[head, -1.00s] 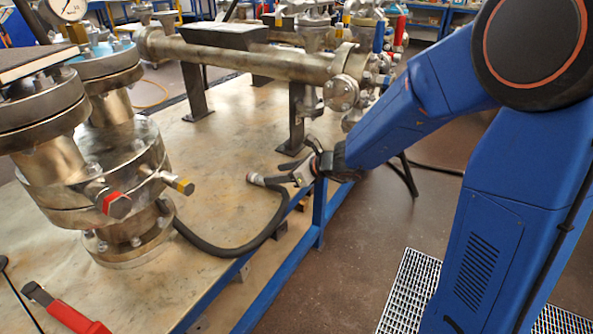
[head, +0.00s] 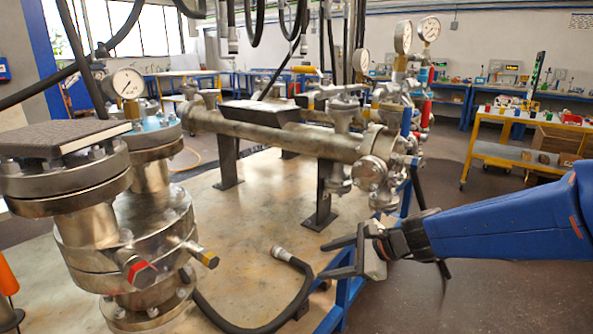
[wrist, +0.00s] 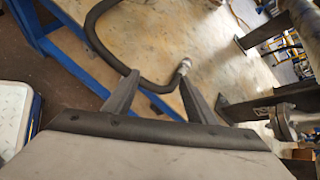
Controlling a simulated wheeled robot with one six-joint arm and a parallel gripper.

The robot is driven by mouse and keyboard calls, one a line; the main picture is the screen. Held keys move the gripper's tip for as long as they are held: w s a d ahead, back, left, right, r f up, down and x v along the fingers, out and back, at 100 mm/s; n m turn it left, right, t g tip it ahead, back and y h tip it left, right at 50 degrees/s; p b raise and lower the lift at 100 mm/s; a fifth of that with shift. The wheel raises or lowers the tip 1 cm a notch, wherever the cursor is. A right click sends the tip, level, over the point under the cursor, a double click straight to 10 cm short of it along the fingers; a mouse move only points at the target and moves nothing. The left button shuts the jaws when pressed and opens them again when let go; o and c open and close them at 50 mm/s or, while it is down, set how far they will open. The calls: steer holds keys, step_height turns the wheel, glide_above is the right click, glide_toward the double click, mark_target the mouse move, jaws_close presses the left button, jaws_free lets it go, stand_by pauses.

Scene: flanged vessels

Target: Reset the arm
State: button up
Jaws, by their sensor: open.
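My gripper (head: 340,258) is open and empty at the table's right edge in the head view. Its two fingers point left, toward the end of a black hose. In the wrist view my gripper (wrist: 158,90) shows both fingers spread apart with nothing held between them. My blue arm reaches in from the right of the head view.
A black hose (head: 290,310) with a metal end fitting lies on the table (head: 260,205); the hose also shows in the wrist view (wrist: 97,45). Flanged vessels (head: 130,235) stand at left. A horizontal pipe (head: 275,135) with valves runs behind.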

steer(key=s+d+r+n+h, duration=0.1)
steer(key=s+d+n+h, duration=0.8)
steer(key=s+d+n, duration=0.9)
steer(key=s+d, duration=0.1)
steer(key=s, duration=0.2)
steer(key=shift+s+d+g, duration=0.3)
steer(key=shift+s, duration=0.05)
